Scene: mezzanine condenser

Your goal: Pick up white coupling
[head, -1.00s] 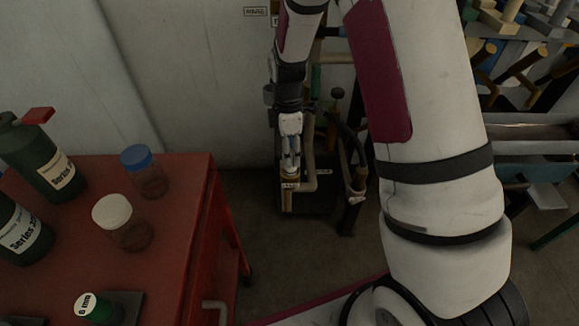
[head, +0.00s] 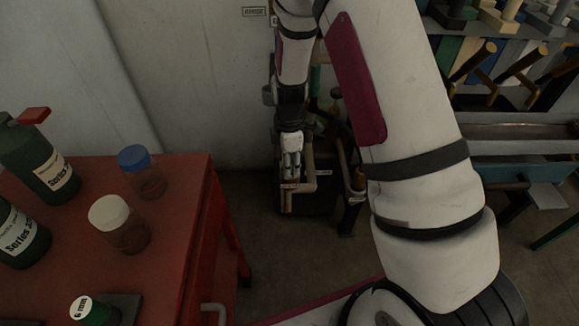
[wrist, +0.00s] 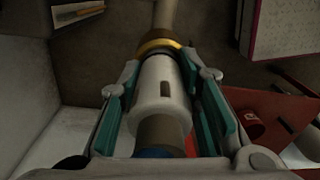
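The white coupling (wrist: 160,90) is a short white cylinder with a dark slot in its side, seen in the wrist view. It lies in line with a pale pipe (wrist: 165,14) and a yellow collar (wrist: 159,47) at its far end; a brownish section shows at its near end. My gripper (wrist: 158,72) has its teal-padded fingers on both sides of the coupling, with narrow gaps seeming to remain. In the head view my gripper (head: 291,173) points down at the pipework beside the wall, and its fingers hide the coupling there.
A red cart (head: 185,209) stands at the left with a white-lidded jar (head: 131,236), a blue-lidded jar (head: 142,178) and dark bottles (head: 43,156). A tool rack (head: 512,130) stands at the right. The floor (head: 272,260) between cart and arm is clear.

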